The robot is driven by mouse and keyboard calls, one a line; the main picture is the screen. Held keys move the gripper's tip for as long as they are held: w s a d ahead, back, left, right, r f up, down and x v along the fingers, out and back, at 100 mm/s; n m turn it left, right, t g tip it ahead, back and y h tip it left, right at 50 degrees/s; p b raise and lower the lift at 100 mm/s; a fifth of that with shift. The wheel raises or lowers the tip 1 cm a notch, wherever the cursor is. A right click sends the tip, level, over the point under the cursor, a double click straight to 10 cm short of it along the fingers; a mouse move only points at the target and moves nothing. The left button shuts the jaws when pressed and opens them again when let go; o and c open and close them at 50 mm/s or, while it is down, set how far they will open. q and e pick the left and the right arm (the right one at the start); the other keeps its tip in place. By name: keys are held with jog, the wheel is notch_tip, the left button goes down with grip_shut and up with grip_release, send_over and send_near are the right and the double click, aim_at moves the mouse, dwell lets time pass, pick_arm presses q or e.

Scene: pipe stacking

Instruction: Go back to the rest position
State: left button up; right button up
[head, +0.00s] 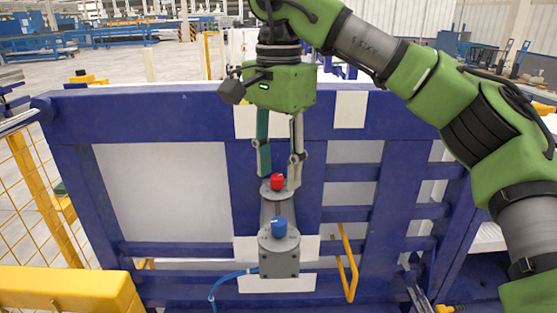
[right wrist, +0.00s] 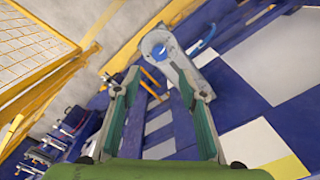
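My right gripper (head: 279,178) hangs down over the grey fixture (head: 279,264) in the head view. Its fingers are spread. A small red piece (head: 277,182) sits upright on the rear round top of the fixture, between or just behind the fingertips. A blue piece (head: 279,228) sits on the nearer round top. The right wrist view shows the open fingers (right wrist: 157,87) with a wide gap and nothing visibly held. The fixture (right wrist: 186,73) and the blue piece (right wrist: 158,50) lie beyond the fingertips there; the red piece cannot be made out. My left gripper is not in view.
A large blue frame (head: 150,115) with white panels stands around and behind the fixture. A yellow handle (head: 349,265) stands right of the fixture, and a blue hose (head: 222,283) runs to its left. A yellow mesh fence (head: 38,195) and yellow beam (head: 65,290) border the left.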

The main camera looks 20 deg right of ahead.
jog(key=shift+r, duration=0.55)
